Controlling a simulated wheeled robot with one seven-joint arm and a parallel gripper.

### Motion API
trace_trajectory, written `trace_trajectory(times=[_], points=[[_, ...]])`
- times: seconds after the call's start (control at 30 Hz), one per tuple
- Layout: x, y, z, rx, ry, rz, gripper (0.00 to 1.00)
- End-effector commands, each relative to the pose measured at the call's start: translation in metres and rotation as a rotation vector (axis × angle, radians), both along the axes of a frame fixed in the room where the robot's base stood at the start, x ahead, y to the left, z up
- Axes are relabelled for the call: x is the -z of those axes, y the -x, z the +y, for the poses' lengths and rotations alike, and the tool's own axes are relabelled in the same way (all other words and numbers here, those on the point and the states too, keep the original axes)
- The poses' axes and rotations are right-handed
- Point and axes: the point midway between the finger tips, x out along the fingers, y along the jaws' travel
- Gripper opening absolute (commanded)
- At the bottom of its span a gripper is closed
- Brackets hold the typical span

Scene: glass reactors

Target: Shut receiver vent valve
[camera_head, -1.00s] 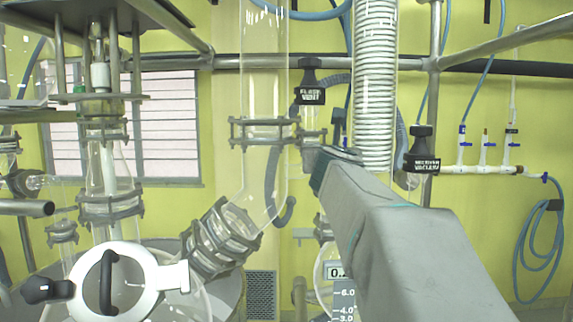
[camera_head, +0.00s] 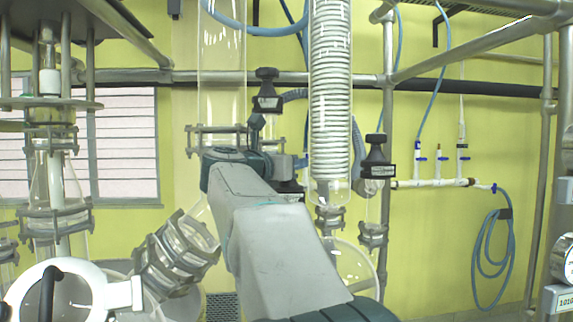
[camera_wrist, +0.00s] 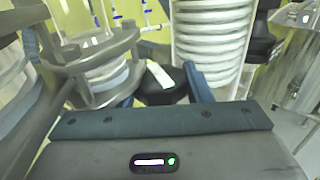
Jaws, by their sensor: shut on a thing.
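My gripper (camera_wrist: 160,82) is shut on a black valve knob (camera_wrist: 158,92) with a white label, seen between its dark blue fingers in the wrist view. The label is too blurred to read, so I cannot confirm that this is the receiver vent valve. In the head view a dark knob (camera_head: 289,187) shows partly beside my wrist, just left of the coiled condenser. My arm hides much of the area around it. How far the valve is turned cannot be told.
Another black knob (camera_head: 266,92) stands above my wrist, and one (camera_head: 377,163) stands right of the coiled condenser (camera_head: 330,100). Glass columns and metal clamps (camera_wrist: 90,62) crowd close to the gripper. A blue hose (camera_head: 490,245) hangs on the wall at right.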

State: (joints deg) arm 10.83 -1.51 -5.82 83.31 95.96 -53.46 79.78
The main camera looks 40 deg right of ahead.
Motion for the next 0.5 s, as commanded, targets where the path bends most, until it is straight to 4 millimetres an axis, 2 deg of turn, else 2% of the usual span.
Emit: trace_trajectory(times=[0.1, 0.13, 0.17, 0.5], points=[[-0.0012, 0.0002, 0.0000, -0.002, 0.002, 0.000, 0.25], [-0.0012, 0.0002, 0.0000, -0.002, 0.002, 0.000, 0.54], [-0.0011, 0.0002, -0.0001, -0.002, 0.002, -0.001, 0.60], [0.0001, 0.0011, -0.0007, -0.022, 0.000, 0.000, 0.60]])
